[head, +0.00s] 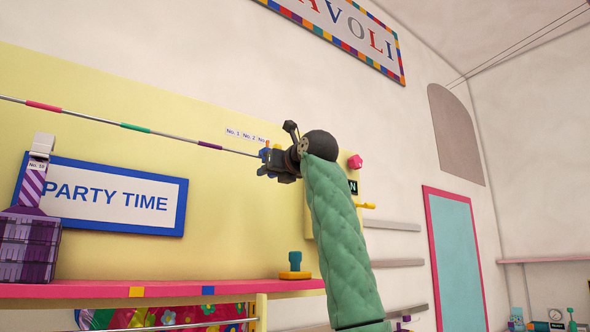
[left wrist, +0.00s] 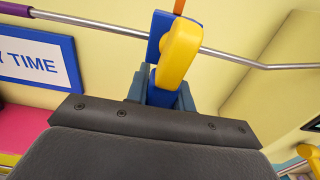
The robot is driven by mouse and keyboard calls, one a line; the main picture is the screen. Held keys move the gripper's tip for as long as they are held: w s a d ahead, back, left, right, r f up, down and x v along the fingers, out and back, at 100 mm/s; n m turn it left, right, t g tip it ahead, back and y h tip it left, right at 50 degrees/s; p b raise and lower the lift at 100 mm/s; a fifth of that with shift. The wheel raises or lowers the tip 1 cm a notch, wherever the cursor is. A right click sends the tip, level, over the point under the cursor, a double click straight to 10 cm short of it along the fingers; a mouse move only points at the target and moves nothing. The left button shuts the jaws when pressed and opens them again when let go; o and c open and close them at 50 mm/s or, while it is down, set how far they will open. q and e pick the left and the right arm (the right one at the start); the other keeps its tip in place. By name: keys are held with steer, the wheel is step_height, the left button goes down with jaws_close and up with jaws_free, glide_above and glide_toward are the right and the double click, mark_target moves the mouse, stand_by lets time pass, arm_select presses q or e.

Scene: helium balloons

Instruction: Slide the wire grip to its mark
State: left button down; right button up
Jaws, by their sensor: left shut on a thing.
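A thin grey wire (head: 180,137) runs across the yellow wall with pink (head: 43,105), green (head: 135,127) and purple (head: 209,145) bands. The wire grip, a blue piece with a yellow lever (left wrist: 180,55) and an orange tip, sits on the wire in the left wrist view. Its blue body (left wrist: 157,30) meets the wire there. My left gripper (head: 268,163) is shut on the grip, right of the purple band. The grip is mostly hidden by my gripper in the head view. Which band is the mark cannot be told. My right gripper is out of view.
A PARTY TIME sign (head: 105,196) hangs below the wire. A pink shelf (head: 90,291) below holds a purple container (head: 28,245) and a blue-and-yellow piece (head: 295,266). In the left wrist view, the wire bends right of the grip (left wrist: 264,66). Small number labels (head: 246,135) are above the wire.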

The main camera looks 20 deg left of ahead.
arm_select(q)
steer(key=shift+s+a, duration=0.4)
steer(key=shift+s, duration=0.2)
steer(key=shift+s+a+b, duration=0.95)
steer(key=shift+s+a, duration=0.2)
steer(key=shift+s, duration=0.25)
steer(key=c, duration=1.2)
jaws_free()
steer(key=b+v, duration=0.2)
steer(key=v, duration=0.4)
steer(key=shift+b, duration=0.3)
